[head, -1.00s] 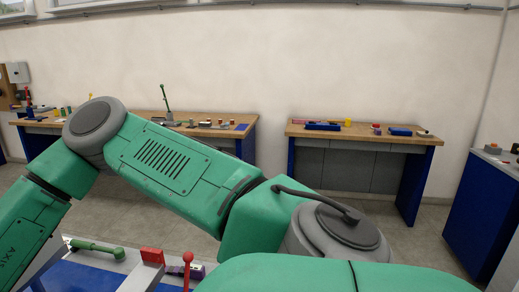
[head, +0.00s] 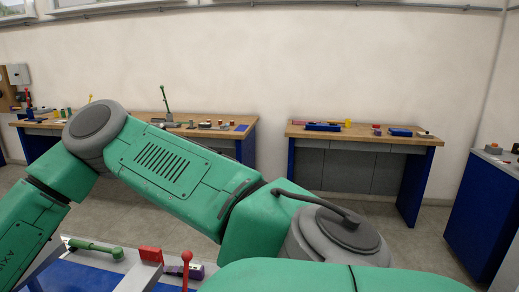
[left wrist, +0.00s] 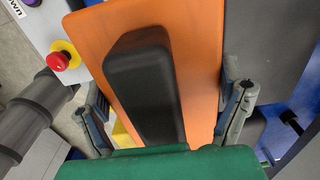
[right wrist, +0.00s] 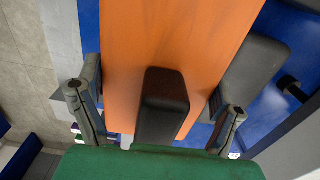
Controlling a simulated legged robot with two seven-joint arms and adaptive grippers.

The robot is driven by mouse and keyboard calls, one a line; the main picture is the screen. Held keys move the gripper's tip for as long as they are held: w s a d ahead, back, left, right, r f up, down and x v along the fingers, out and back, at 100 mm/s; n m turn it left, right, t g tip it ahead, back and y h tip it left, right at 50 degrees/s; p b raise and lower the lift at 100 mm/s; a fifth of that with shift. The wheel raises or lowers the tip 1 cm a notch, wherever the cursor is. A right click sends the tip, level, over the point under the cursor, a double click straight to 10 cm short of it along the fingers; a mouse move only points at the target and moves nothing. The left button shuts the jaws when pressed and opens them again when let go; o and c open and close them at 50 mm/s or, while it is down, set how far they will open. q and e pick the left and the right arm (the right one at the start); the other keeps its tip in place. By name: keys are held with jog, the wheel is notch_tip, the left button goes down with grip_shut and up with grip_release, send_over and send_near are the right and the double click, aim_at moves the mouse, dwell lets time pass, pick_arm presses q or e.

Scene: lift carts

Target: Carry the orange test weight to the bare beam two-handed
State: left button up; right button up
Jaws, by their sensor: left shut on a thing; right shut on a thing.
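The orange test weight (left wrist: 205,65) fills the middle of the left wrist view as a flat orange body with a long black grip (left wrist: 148,90). It also shows in the right wrist view (right wrist: 130,65), with a black grip (right wrist: 165,105) near the jaws. My left gripper (left wrist: 165,108) is shut on the weight, its fingers either side of the black grip. My right gripper (right wrist: 157,110) is shut on the weight the same way. The exact finger contact is hard to see. In the head view my green arm hides the weight and both grippers. I cannot make out the bare beam.
A blue and grey cart top (head: 75,275) at lower left carries a green handle (head: 95,248), a red block (head: 151,255) and a red-knobbed lever (head: 186,268). A red button (left wrist: 64,56) is close left of the weight. Workbenches (head: 365,133) stand along the wall beyond open floor.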

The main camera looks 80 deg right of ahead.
pick_arm(q)
jog(key=shift+w+r, duration=0.1)
jog(key=shift+w, duration=0.05)
pick_arm(e)
jog(key=shift+a, duration=0.1)
pick_arm(q)
jog(key=o, duration=1.5)
jog(key=shift+a, duration=0.15)
jog(key=shift+c, duration=0.2)
pick_arm(e)
jog(key=shift+a, duration=0.1)
pick_arm(q)
jog(key=shift+s, duration=0.2)
pick_arm(e)
jog(key=o, duration=1.5)
jog(key=shift+s, duration=0.15)
jog(key=shift+r, duration=0.15)
pick_arm(q)
jog(key=shift+r+p, duration=3.6)
jog(key=shift+r, duration=0.15)
pick_arm(e)
jog(key=shift+r, duration=3.4)
pick_arm(q)
jog(key=shift+r+p, duration=0.55)
jog(key=shift+r, duration=0.6)
pick_arm(e)
jog(key=shift+r, duration=0.6)
pick_arm(q)
jog(key=shift+r, duration=0.1)
